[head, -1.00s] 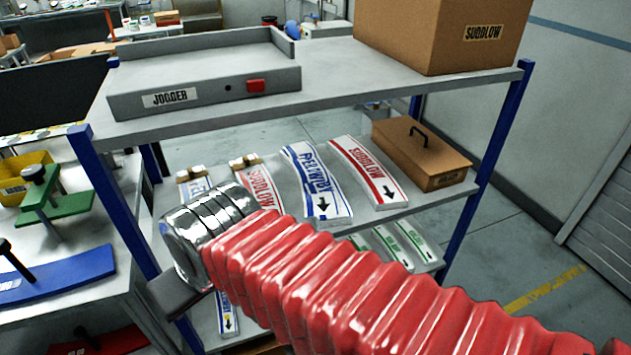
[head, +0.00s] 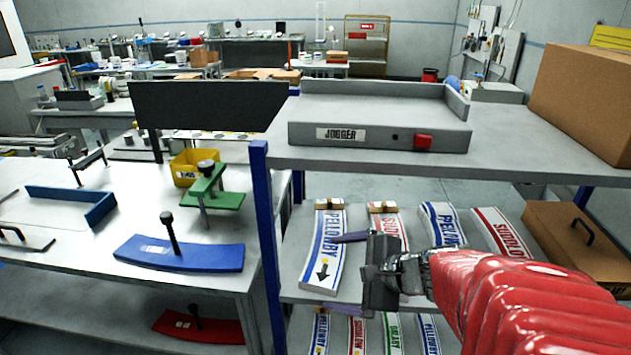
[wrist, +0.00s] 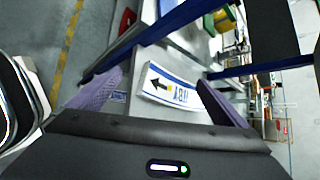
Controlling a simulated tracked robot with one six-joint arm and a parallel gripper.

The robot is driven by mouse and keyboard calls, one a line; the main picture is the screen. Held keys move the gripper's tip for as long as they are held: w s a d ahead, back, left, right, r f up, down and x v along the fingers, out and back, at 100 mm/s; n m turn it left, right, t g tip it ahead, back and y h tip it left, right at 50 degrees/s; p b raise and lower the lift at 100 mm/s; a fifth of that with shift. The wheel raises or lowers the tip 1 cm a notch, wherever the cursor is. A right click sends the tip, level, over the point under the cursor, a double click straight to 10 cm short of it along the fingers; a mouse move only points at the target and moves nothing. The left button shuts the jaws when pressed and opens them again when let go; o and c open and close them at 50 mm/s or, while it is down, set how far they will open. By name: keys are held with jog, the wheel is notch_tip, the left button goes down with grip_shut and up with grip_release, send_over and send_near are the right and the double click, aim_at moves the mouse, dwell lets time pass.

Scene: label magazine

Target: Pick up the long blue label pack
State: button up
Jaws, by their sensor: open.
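In the head view, a long curved white label pack with blue edges and blue lettering (head: 322,250) lies leftmost on the middle shelf, with a clip at its far end. Another blue-lettered pack (head: 440,222) lies further right, partly hidden by my arm. My gripper (head: 343,272) is open and empty in front of the shelf, its purple fingers pointing left by the leftmost pack. In the wrist view, a blue-edged pack with a black arrow (wrist: 170,90) shows between and beyond the open fingers of my gripper (wrist: 160,80). I cannot tell whether a finger touches it.
Red-lettered packs (head: 388,228) (head: 500,232) lie beside the blue ones. Several packs (head: 390,332) lie on the shelf below. A brown box with a handle (head: 570,240) stands at right. The jogger tray (head: 380,125) sits above, and a blue post (head: 265,240) stands left.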

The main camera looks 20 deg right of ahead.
jog(key=d+m+t+h, duration=0.1)
jog(key=d+m, duration=0.2)
jog(key=d, duration=0.2)
jog(key=d+f+m+t+h, duration=0.1)
jog(key=d+m+h, duration=0.1)
jog(key=d, duration=0.3)
jog(key=s+d+m+t+h, duration=0.1)
jog(key=d+m, duration=0.4)
jog(key=shift+d+f, duration=0.2)
jog(key=shift+f, duration=0.2)
jog(key=s+d+f+m+h, duration=0.1)
jog(key=s+d+m+h, duration=0.1)
jog(key=d, duration=0.3)
jog(key=s+d+f+m+g+h, duration=0.1)
jog(key=s+d+m+h, duration=0.1)
jog(key=s+d+m, duration=0.2)
jog(key=s+d+f+m+h, duration=0.1)
jog(key=s+d+m+h, duration=0.1)
jog(key=d, duration=0.4)
jog(key=shift+s+f+m+h, duration=0.2)
jog(key=shift+s+m, duration=0.1)
jog(key=shift+m, duration=0.3)
jog(key=shift+s+f+m+h, duration=0.15)
jog(key=shift+s+m+h, duration=0.1)
jog(key=shift+m, duration=0.35)
jog(key=shift+w, duration=0.1)
